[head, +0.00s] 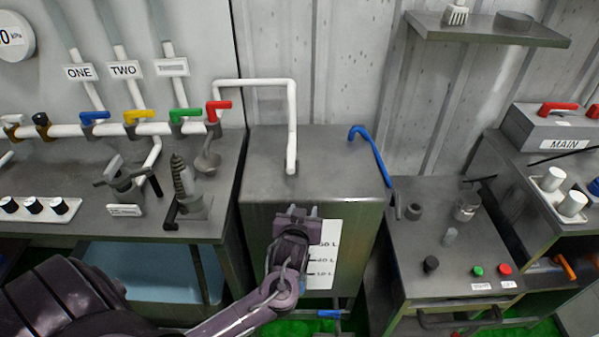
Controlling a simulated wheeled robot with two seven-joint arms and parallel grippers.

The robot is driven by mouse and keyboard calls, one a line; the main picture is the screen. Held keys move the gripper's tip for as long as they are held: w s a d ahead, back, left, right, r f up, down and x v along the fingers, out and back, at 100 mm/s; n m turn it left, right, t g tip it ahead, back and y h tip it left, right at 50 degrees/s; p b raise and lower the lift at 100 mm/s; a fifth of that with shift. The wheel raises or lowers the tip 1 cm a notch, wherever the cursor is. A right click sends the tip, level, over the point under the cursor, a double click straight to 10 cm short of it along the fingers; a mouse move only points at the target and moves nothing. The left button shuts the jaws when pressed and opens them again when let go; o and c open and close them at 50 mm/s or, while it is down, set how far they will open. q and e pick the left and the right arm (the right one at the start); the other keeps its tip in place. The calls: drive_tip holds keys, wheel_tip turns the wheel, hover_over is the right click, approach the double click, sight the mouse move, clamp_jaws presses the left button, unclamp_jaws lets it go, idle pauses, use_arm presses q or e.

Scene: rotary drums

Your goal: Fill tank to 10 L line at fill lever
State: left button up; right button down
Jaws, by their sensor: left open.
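The grey metal tank (345,185) stands in the middle. The liquid level cannot be made out. A white pipe (292,120) runs into the tank's top from a valve with a red lever (219,105) at its left. No lever is visibly labelled as the fill lever. My left gripper (302,212) is open and empty in front of the tank's upper front, covering the label's left part. My right gripper is not in view.
Blue (95,117), yellow (138,116) and green (186,114) levers sit along the white pipe at left. A bench (100,225) below holds tools and knobs. A blue hooked hose (372,155) is right of the tank. A button table (430,280) stands at right.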

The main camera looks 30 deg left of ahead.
sight(291, 161)
use_arm(q)
drive_tip(key=shift+w+a+r+n+t+y, duration=0.2)
drive_tip(key=shift+w+a+r+t+y, duration=0.15)
drive_tip(key=shift+a+r, duration=0.2)
drive_tip(key=shift+w+a+r+n+t+y, duration=0.25)
drive_tip(key=shift+w+a+r+y, duration=0.15)
drive_tip(key=shift+r, duration=0.25)
drive_tip(key=a+r+y, duration=0.1)
drive_tip(key=w+a+r+n+t+y, duration=0.1)
drive_tip(key=a+r, duration=0.1)
drive_tip(key=shift+a+r+y, duration=0.15)
drive_tip(key=shift+a+y, duration=0.1)
drive_tip(key=shift+y, duration=0.1)
drive_tip(key=shift+w+r+t, duration=0.2)
drive_tip(key=shift+w+t, duration=0.1)
drive_tip(key=p+x, duration=0.2)
drive_tip(key=x, duration=0.4)
drive_tip(key=shift+w+a+f, duration=0.1)
drive_tip(key=shift+a+f, duration=0.1)
drive_tip(key=shift+w+a, duration=0.15)
drive_tip(key=shift+w, duration=0.15)
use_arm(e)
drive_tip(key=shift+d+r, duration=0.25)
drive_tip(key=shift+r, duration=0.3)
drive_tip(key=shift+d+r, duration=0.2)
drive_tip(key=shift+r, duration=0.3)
use_arm(q)
drive_tip(key=shift+f, duration=0.1)
clamp_jaws()
